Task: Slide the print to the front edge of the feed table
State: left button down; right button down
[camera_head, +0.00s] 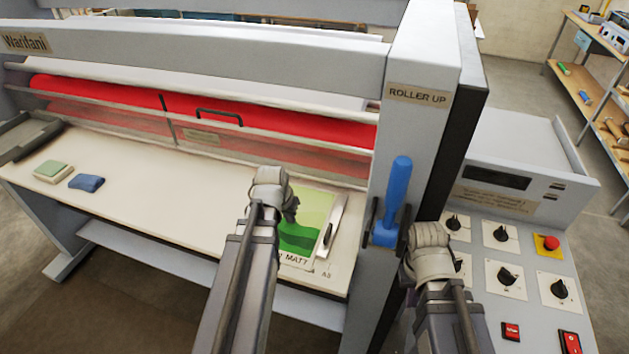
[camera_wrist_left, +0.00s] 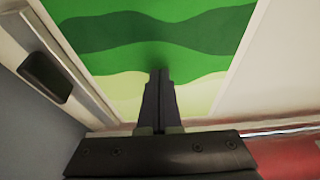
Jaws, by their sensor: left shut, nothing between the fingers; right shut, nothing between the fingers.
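The print (camera_head: 308,222), a sheet in greens, lies flat on the right part of the cream feed table (camera_head: 150,190). My left forearm and gripper hide its left part in the head view. My left gripper (camera_head: 271,178) is shut and empty over the print's far-left area. In the left wrist view its closed fingertips (camera_wrist_left: 160,76) are over the green and pale bands of the print (camera_wrist_left: 150,30); whether they touch it I cannot tell. My right gripper (camera_head: 428,232) is shut and empty beside the blue lever, at the control panel's left side.
A flat pale tool with a dark grip (camera_head: 328,238) lies along the print's right edge. The blue lever (camera_head: 398,195) stands on the right post. Red rollers (camera_head: 270,122) sit behind a clear guard. A green-topped pad (camera_head: 53,171) and blue block (camera_head: 86,182) lie far left; the table between is clear.

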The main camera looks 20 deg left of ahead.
aim_at(286, 231)
pick_arm(q)
jog(key=shift+s, duration=0.1)
jog(key=shift+s, duration=1.85)
jog(key=shift+d, duration=0.1)
pick_arm(e)
jog(key=shift+s, duration=0.1)
